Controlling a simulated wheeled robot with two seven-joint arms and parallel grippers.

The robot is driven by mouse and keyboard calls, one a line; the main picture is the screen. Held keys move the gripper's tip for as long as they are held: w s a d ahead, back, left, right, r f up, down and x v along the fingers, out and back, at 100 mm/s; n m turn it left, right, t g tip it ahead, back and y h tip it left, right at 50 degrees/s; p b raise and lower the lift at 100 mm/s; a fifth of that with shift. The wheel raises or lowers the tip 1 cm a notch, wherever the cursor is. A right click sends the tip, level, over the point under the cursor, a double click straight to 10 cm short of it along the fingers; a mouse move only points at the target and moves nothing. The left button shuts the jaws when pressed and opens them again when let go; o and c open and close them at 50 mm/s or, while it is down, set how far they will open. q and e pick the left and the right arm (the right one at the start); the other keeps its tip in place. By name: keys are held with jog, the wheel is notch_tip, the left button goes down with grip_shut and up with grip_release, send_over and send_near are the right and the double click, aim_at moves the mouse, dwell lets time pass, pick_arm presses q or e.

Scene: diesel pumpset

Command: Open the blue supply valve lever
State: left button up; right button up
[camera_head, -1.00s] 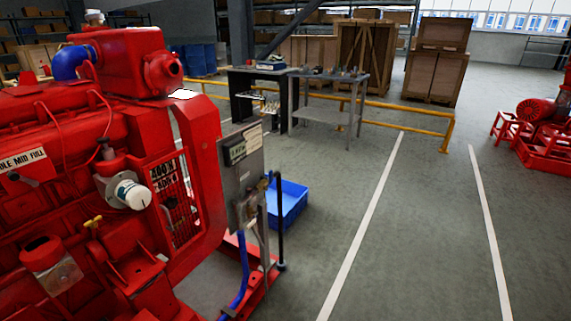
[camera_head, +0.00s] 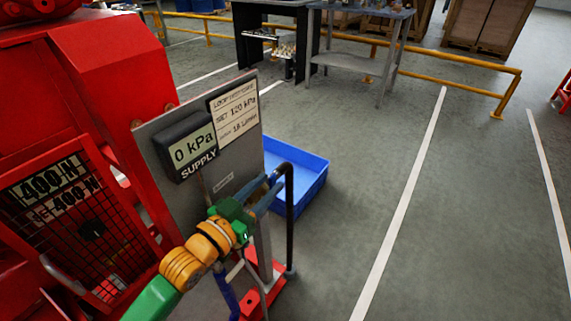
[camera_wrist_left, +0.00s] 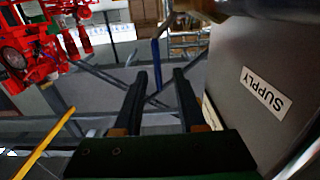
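The supply panel (camera_head: 228,185) stands beside the red engine, with a "0 kPa SUPPLY" display (camera_head: 193,146). My left gripper (camera_head: 268,188) is at the panel's lower right, and its arm hides much of the valve. In the left wrist view my left gripper's two dark fingers (camera_wrist_left: 159,75) are apart. A thin blue bar (camera_wrist_left: 157,52), seemingly the valve lever, shows between and beyond the fingertips. I cannot tell whether the fingers touch it. The "SUPPLY" label (camera_wrist_left: 266,91) is to their right. My right gripper is not in view.
A black upright pipe (camera_head: 289,215) stands close to the right of my gripper. A blue crate (camera_head: 310,186) sits on the floor behind it. The engine's mesh guard (camera_head: 75,220) is at left. Open floor lies to the right.

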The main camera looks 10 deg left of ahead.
pick_arm(q)
jog(key=x, duration=0.5)
jog(key=shift+w+d, duration=0.1)
grip_shut()
dwell(1.2)
